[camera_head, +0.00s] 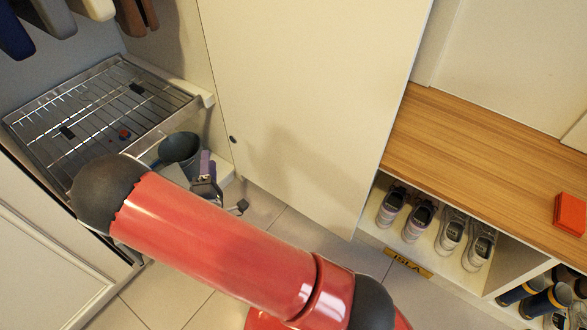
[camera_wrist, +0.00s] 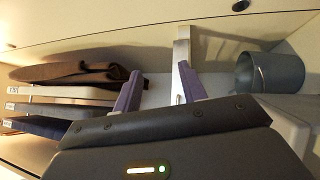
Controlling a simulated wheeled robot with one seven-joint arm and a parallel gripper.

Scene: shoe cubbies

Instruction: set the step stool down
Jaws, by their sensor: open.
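My gripper (camera_head: 207,170) is partly hidden behind my red arm, low beside the metal tray at the left. In the wrist view, its two purple fingers (camera_wrist: 160,78) stand apart with a gap between them and nothing held. I cannot make out a step stool for certain in either view. My arm covers much of the floor and the area below the tray. A grey bucket (camera_head: 180,148) stands just behind the gripper, and it also shows at the right of the wrist view (camera_wrist: 270,72), apart from the fingers.
A metal rack tray (camera_head: 100,105) lies at the left under hanging garments (camera_head: 50,15). A tall pale panel (camera_head: 310,80) stands mid-view. A wooden bench top (camera_head: 470,150) at the right has shoes (camera_head: 450,235) in cubbies below and a red box (camera_head: 570,214) on top. Tiled floor shows between.

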